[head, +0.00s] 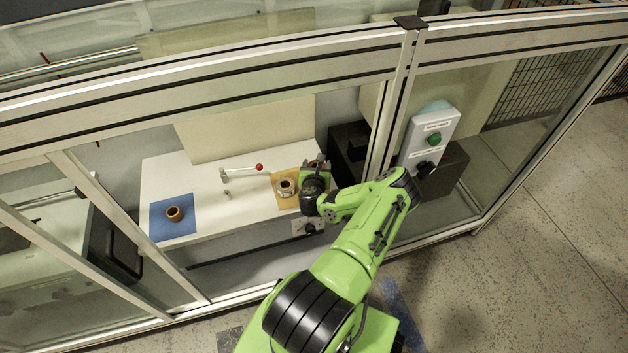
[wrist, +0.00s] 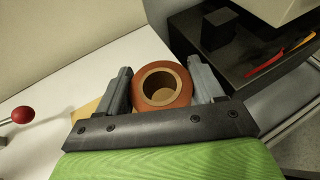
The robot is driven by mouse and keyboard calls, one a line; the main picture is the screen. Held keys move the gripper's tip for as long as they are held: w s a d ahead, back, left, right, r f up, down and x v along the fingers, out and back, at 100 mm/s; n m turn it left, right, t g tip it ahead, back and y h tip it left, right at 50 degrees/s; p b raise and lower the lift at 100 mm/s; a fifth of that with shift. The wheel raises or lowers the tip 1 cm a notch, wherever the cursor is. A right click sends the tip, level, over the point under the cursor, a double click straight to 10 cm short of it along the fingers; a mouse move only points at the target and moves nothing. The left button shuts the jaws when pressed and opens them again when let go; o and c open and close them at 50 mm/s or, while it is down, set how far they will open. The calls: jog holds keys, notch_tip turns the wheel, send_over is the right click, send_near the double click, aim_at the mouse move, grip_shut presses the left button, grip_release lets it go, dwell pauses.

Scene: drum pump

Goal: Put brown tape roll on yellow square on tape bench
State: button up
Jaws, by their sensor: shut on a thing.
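My gripper (wrist: 161,82) is shut on a reddish-brown tape roll (wrist: 178,92) with a tan core, its hole facing the wrist camera. In the head view, my gripper (head: 315,168) is at the right end of the white tape bench (head: 215,180), largely covering the held roll. In the wrist view, a bit of the yellow square (wrist: 87,110) shows left of the jaw. Whether the held roll touches the bench, I cannot tell.
A blue square (head: 160,228) with a brownish roll (head: 174,213) is at the bench's left. A lever with a red knob (head: 259,167) stands mid-bench. Framed glass panels and a post (head: 392,110) stand close to my arm.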

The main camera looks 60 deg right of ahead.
notch_tip(320, 180, down, 4)
jog(key=shift+r+b, duration=0.2)
jog(key=shift+b, duration=0.5)
jog(key=shift+f, duration=0.2)
jog(key=o, duration=1.1)
jog(key=shift+o, duration=0.2)
jog(key=shift+r, duration=0.15)
